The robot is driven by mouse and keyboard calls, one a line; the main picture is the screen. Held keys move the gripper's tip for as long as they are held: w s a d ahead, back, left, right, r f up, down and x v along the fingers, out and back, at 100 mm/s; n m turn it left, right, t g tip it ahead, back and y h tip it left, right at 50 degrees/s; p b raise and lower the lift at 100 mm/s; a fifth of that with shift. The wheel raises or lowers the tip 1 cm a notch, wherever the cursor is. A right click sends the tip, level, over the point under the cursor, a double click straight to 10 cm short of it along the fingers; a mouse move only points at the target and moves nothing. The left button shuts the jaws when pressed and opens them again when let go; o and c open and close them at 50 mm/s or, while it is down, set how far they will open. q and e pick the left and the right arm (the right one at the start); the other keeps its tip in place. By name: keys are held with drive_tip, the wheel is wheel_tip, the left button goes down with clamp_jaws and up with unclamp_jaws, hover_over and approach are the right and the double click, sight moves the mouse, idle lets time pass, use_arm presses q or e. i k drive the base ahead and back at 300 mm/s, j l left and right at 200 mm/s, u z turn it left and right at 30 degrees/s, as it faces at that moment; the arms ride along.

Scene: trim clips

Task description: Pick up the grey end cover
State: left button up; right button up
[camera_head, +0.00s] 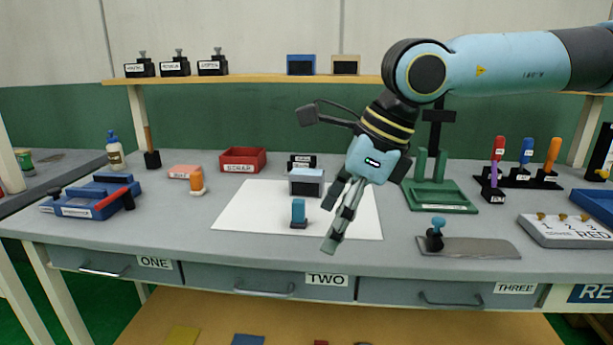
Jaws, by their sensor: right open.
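A grey box-like piece with a pale top and a dark front face (306,182) sits on the white sheet (245,215) in the middle of the table. It looks like the grey end cover, though no label on it can be read. My right gripper (331,226) is open and empty, pointing down and left over the sheet. In the picture its fingers are just right of and in front of the grey piece, apart from it. My left gripper is not in view.
A small blue-handled piece (298,213) stands in front of the grey piece, close to my fingers. A black labelled block (301,161) is behind it. A green stand (440,197) and a grey plate (468,247) lie to the right. The sheet's left part is clear.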

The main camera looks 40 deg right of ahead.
sight(304, 182)
drive_tip(key=i+l, duration=0.6)
drive_tip(key=l, duration=0.25)
drive_tip(key=i+l, duration=0.25)
drive_tip(key=l, duration=0.15)
